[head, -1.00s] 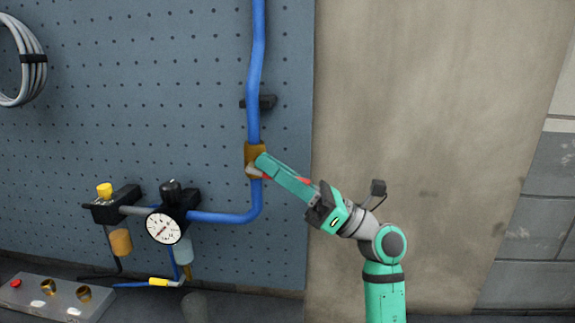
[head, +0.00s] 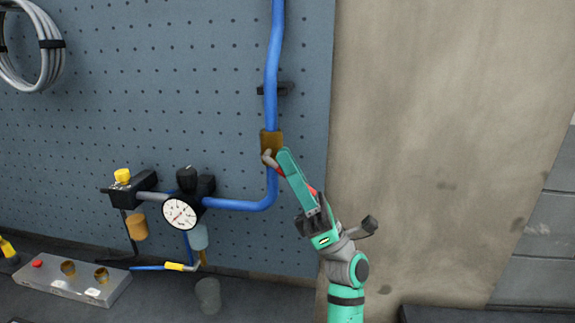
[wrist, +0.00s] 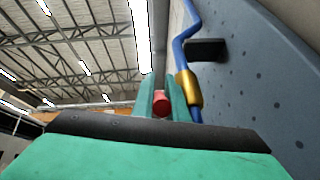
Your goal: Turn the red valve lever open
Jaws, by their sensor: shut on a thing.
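The brass valve body (head: 271,138) sits on the upright blue pipe, with a grey hub (head: 268,158) at its front. The red lever (head: 281,172) runs from the hub down to the right at a steep slant, mostly covered by my gripper (head: 287,162). My gripper is shut on the lever, its green fingers lying along it and their tips close to the hub. In the wrist view the lever's round red end (wrist: 161,103) shows between the two fingers, and the brass valve body (wrist: 188,89) is just to their right.
A black pipe bracket (head: 275,89) is above the valve. A pressure gauge (head: 180,213) and regulator parts are at the lower left on the pegboard (head: 120,90). A grey box with a red button (head: 75,284) lies below. The bare wall (head: 430,130) to the right is clear.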

